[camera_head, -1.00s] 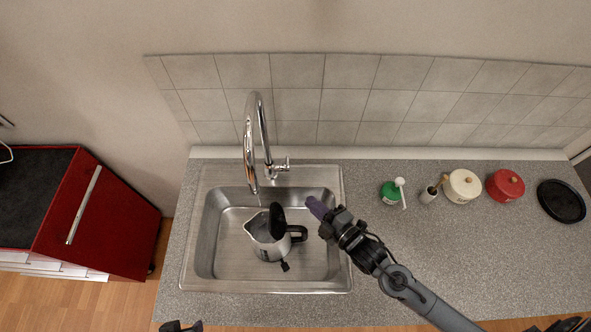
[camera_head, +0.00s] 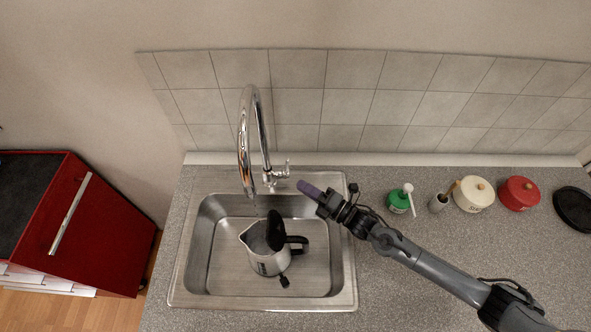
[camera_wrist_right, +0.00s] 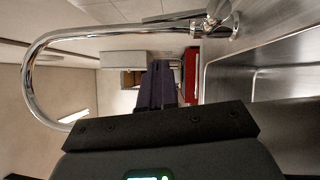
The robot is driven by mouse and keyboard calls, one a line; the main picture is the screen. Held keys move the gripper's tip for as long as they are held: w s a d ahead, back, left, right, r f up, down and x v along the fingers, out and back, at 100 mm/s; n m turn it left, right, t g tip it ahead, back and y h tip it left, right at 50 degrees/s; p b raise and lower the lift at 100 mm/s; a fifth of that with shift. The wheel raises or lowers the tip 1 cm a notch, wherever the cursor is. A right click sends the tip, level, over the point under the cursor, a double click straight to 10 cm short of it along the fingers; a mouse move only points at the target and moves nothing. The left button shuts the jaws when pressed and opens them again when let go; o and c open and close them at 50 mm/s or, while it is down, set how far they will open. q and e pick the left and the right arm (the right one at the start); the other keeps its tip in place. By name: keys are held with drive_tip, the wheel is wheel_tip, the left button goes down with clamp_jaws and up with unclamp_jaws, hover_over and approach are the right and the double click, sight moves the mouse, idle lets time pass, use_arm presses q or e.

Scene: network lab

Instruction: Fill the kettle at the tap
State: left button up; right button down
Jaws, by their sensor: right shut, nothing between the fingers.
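The kettle (camera_head: 268,257), a silver pot with a black handle and its black lid raised, stands in the sink basin (camera_head: 225,280) below the tap. The chrome tap (camera_head: 244,150) arches over the basin with its spout above the kettle; a faint thin line below the spout may be water. Its lever (camera_head: 283,172) is at the right of the tap's base. My right gripper (camera_head: 302,187) is shut and empty, with purple fingertips, just below and right of the lever and above the basin's rim. The right wrist view shows the fingers (camera_wrist_right: 160,85) together and the tap (camera_wrist_right: 60,45). My left gripper is not visible.
On the counter right of the sink stand a green-and-white container (camera_head: 399,201), a small grey cup (camera_head: 438,203), a cream pot (camera_head: 474,194), a red pot (camera_head: 519,193) and a black round dish (camera_head: 574,208). A red cabinet (camera_head: 100,235) is at the left. The front counter is clear.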

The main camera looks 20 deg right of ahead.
sight(287, 164)
drive_tip(key=w, duration=0.6)
drive_tip(key=shift+a+r+p, duration=0.35)
drive_tip(key=shift+r, duration=0.05)
drive_tip(key=shift+w+d+b, duration=0.2)
drive_tip(key=shift+w+b, duration=0.2)
drive_tip(key=shift+b, duration=0.15)
drive_tip(key=shift+w+d+r, duration=0.1)
drive_tip(key=shift+w+r, duration=0.2)
